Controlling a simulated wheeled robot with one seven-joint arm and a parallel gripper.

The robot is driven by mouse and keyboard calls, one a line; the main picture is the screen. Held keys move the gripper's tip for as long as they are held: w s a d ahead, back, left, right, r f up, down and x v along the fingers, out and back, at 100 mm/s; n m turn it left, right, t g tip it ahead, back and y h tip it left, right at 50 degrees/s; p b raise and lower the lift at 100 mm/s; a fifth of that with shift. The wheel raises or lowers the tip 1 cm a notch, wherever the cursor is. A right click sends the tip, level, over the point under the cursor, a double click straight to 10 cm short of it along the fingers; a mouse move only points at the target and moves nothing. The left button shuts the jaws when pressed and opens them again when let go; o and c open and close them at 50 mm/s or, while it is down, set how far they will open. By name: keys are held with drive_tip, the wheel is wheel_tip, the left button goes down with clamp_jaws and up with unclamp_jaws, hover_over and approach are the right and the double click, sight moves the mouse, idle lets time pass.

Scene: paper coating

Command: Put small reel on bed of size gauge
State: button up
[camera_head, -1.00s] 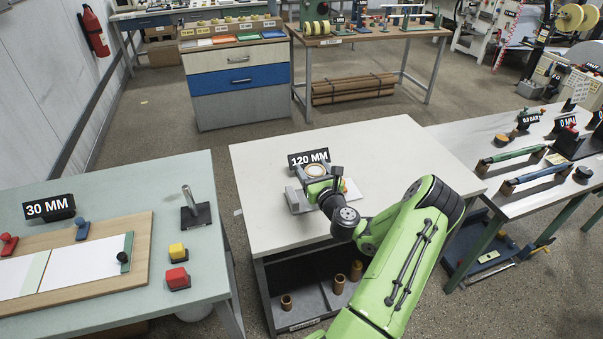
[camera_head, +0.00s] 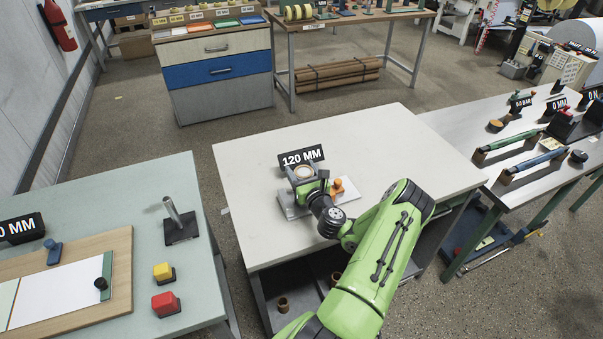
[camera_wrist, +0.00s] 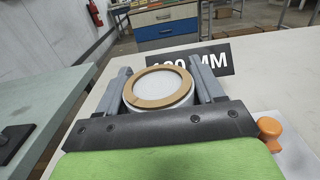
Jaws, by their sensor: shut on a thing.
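The small reel (camera_wrist: 160,87), a white roll with a tan ring on its top face, sits between the two grey fingers of my gripper (camera_wrist: 158,84). In the head view the reel (camera_head: 304,172) shows just past my gripper (camera_head: 304,178), over the size gauge on the white table. The gauge's grey base plate (camera_head: 343,200) has an orange knob (camera_head: 337,186), which also shows in the wrist view (camera_wrist: 269,130). A black "120 MM" sign (camera_head: 301,156) stands behind it. The gauge bed under the reel is hidden, so I cannot tell whether the reel touches it.
The white table (camera_head: 400,140) is bare to the right and behind. A green-grey table (camera_head: 110,180) with a wooden board and a metal post stands left across a gap. A right bench (camera_head: 470,130) carries bars and signs. Cardboard rolls (camera_head: 340,79) lie under the back table.

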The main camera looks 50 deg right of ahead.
drive_tip(key=shift+f, duration=0.1)
drive_tip(key=o, duration=1.3)
drive_tip(key=shift+o, duration=0.4)
